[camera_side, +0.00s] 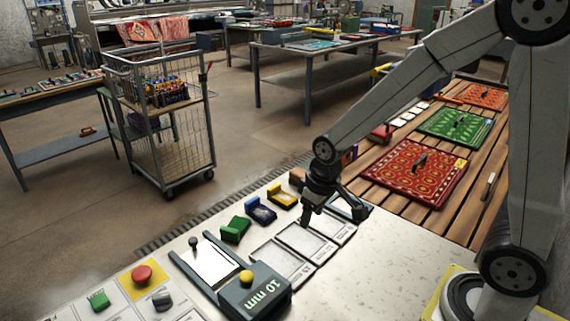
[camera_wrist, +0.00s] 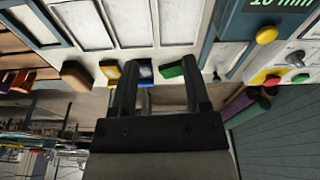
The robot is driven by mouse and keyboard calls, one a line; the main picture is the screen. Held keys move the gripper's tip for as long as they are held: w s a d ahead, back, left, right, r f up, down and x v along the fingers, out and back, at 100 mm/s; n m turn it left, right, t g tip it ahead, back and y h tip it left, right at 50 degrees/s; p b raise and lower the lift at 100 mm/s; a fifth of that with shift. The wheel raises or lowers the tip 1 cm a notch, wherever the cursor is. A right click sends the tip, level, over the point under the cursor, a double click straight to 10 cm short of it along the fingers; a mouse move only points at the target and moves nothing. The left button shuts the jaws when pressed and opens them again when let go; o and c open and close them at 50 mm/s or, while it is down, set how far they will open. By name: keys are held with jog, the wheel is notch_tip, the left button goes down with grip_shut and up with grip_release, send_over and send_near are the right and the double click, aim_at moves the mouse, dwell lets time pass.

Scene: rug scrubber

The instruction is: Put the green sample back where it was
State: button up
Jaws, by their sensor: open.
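A small green block-like piece (camera_side: 236,229) sits on the pale worktop at the left end of a row of coloured pieces. In the wrist view the green piece (camera_wrist: 173,71) is partly hidden behind my right finger. A larger green patterned rug piece (camera_side: 470,124) with a dark handle-like part lies on the wooden slats; I cannot tell which one is the sample. My gripper (camera_side: 335,213) is open and empty, above the framed white panels (camera_side: 305,240), to the right of the small green piece and apart from it.
Blue (camera_side: 260,212), yellow (camera_side: 284,196) and brown (camera_side: 297,175) pieces continue the row. A grey device (camera_side: 254,295) marked "10 mm" and a panel with a red button (camera_side: 142,274) stand at front left. Red (camera_side: 415,172) and orange (camera_side: 483,96) rugs lie on the slats.

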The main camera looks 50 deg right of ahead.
jog(key=s+f, duration=0.1)
jog(key=s, duration=0.6)
jog(key=shift+d+m, duration=0.4)
jog(key=shift+d, duration=0.05)
jog(key=shift+f, duration=0.1)
dwell(0.5)
